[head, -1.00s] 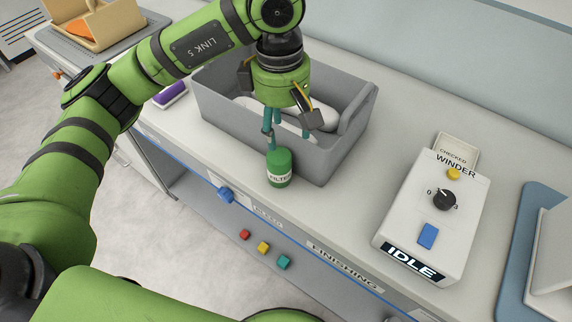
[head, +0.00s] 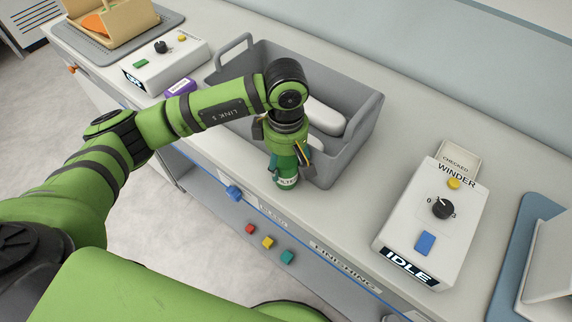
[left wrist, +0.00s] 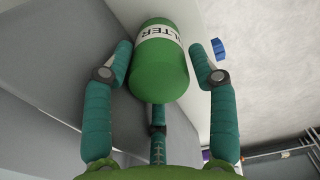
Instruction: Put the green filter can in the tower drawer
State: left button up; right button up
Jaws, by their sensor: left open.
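The green filter can (head: 286,181) stands upright on the bench top, against the front of the grey bin. My left gripper (head: 286,168) points down over the can from above. In the left wrist view the can (left wrist: 158,65) lies between the open teal fingers of the gripper (left wrist: 165,75); whether any finger touches it I cannot tell. In the head view the gripper hides the can's upper part. No part marked as a tower drawer can be made out. My right gripper is not in view.
The grey bin (head: 352,150) with white insole-like pieces (head: 325,117) stands right behind the can. A winder box (head: 432,225) reading IDLE is at right. A purple block (head: 181,87) and another control box (head: 165,62) are at left.

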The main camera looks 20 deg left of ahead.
pick_arm(q)
jog(key=shift+f, duration=0.3)
jog(key=shift+w, duration=0.1)
jog(key=c, duration=1.1)
jog(key=shift+r, duration=0.1)
